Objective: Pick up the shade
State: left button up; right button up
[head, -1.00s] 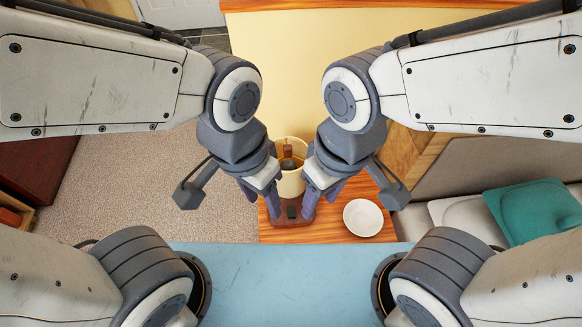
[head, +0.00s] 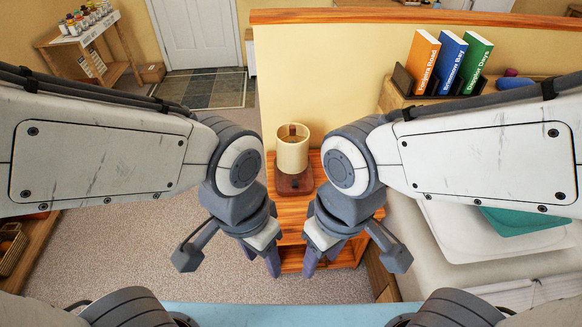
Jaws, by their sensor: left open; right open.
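The shade (head: 292,154) is a cream, open-topped cylinder, upright on a small lamp with a dark red-brown wooden base (head: 293,183). A brown upright piece shows inside its open top. The lamp stands on an orange-brown wooden side table (head: 291,210). My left gripper (head: 261,259) is open and empty, below and a little left of the shade in the head view. My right gripper (head: 321,259) is open and empty, below and a little right of it. Neither touches the shade. The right arm hides part of the table.
A yellow partition (head: 330,70) with a wooden top edge rises behind the lamp. Orange, blue and green books (head: 452,65) stand at the right, above a sofa with a white cushion (head: 480,230) and a teal cushion (head: 520,220). Carpet (head: 150,260) is clear at left.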

aim_at(292, 159)
jog(key=u, duration=0.85)
jog(key=i, duration=1.25)
jog(key=z, duration=0.75)
